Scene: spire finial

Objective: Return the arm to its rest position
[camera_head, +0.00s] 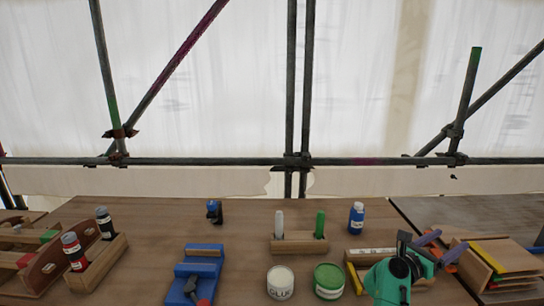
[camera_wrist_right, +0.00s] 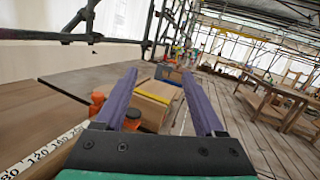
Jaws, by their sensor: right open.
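My right gripper (camera_head: 449,241) is at the right of the bench in the head view, beside the wooden box with coloured edges (camera_head: 492,262). Its two purple fingers are apart and nothing is between them. In the right wrist view the open fingers (camera_wrist_right: 159,76) point outward, with a wooden box (camera_wrist_right: 155,98) beyond and below them. Orange bottles (camera_wrist_right: 97,103) stand close to the left finger in that view. The teal wrist hides part of the bench. My left gripper is not in view.
On the bench (camera_head: 245,215) stand a glue tin (camera_head: 280,283), a green tin (camera_head: 328,281), a blue tray (camera_head: 183,287), a wooden marker holder (camera_head: 299,243) and a blue bottle (camera_head: 356,218). A wooden bottle rack (camera_head: 98,265) is at left. Scaffold poles (camera_head: 230,161) cross behind.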

